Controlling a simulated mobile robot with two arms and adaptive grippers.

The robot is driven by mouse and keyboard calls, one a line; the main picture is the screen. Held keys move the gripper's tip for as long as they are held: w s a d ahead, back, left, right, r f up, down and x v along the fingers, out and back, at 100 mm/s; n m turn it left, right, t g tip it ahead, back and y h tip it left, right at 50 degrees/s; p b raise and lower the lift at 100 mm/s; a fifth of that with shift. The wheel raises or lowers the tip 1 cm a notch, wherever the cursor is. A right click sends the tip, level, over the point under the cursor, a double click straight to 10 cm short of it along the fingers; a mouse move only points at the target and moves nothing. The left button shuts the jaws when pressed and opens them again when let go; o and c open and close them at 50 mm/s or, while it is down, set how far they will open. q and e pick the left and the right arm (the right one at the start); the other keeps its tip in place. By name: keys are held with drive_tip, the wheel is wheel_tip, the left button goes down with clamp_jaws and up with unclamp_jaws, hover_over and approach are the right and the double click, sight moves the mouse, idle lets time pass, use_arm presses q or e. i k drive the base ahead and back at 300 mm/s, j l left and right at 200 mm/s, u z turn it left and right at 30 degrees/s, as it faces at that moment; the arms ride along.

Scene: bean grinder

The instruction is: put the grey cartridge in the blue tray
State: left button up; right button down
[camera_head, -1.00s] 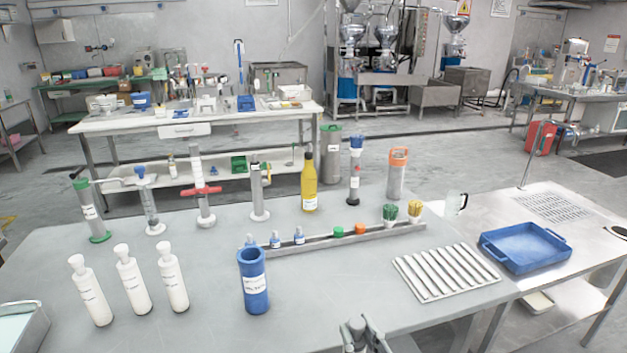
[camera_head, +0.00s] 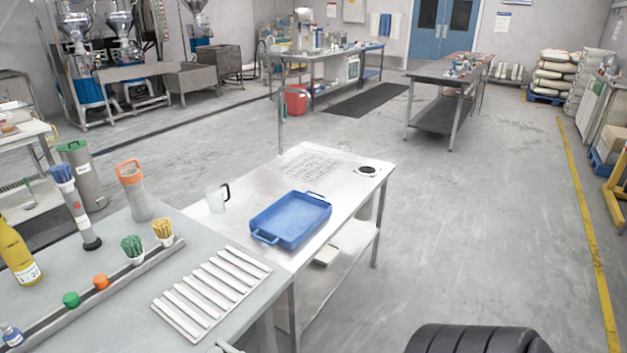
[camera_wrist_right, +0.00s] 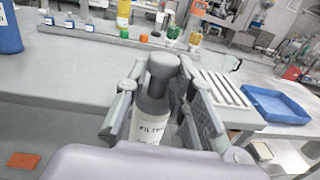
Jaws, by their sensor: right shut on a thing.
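The grey cartridge (camera_wrist_right: 163,75) is upright between the fingers of my right gripper (camera_wrist_right: 160,95) in the right wrist view. It has a rounded dark grey top and a white label; its lower end is hidden by the gripper. The gripper is shut on it. The blue tray (camera_head: 288,222) is a shallow, empty tray with handles on the metal side table in the head view. It also shows at the right of the right wrist view (camera_wrist_right: 277,104), apart from the gripper and beyond it. My left gripper is in neither current view.
A white ribbed rack (camera_head: 212,292) lies on the grey table, left of the tray. A clear jug (camera_head: 216,199) stands behind-left of the tray. A rail (camera_head: 110,285) holds small caps and brush cups. The metal table (camera_head: 335,172) has free room behind the tray.

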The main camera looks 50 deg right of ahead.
sight(293, 221)
drive_tip(key=i+l+z, duration=0.1)
drive_tip(key=l, duration=0.3)
drive_tip(key=i+l+z, duration=0.1)
drive_tip(key=l, duration=0.25)
drive_tip(key=i+l+z, duration=0.1)
drive_tip(key=l, duration=0.25)
drive_tip(key=i+l+z, duration=0.1)
drive_tip(key=i+l, duration=0.15)
drive_tip(key=l, duration=0.1)
